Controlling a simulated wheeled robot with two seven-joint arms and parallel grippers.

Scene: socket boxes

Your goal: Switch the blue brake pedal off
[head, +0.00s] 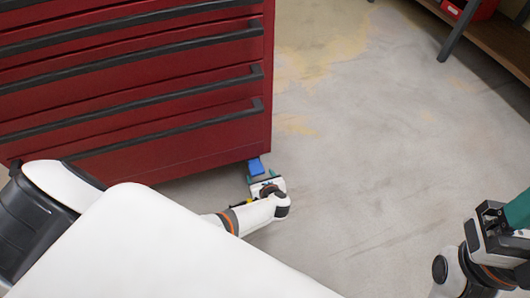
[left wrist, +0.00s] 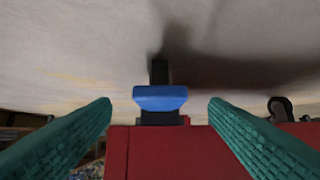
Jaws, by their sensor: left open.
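The blue brake pedal (head: 256,166) sits at the bottom right corner of the red tool cabinet (head: 200,160), close to the floor. In the left wrist view the blue pedal (left wrist: 160,97) lies between the green fingers, on a dark caster mount, with the red cabinet (left wrist: 180,155) below it in the picture. My left gripper (head: 262,177) is low at that corner, just in front of the pedal. Its fingers (left wrist: 160,104) are spread wide, one on each side of the pedal, with visible gaps. My right gripper (head: 500,218) is at the right edge, partly cut off.
The concrete floor (head: 350,150) right of the cabinet is clear. A wooden shelf or bench (head: 495,45) with a dark leg and a red item (head: 470,8) stands at the top right. Another dark caster (left wrist: 280,108) shows at the right in the wrist view.

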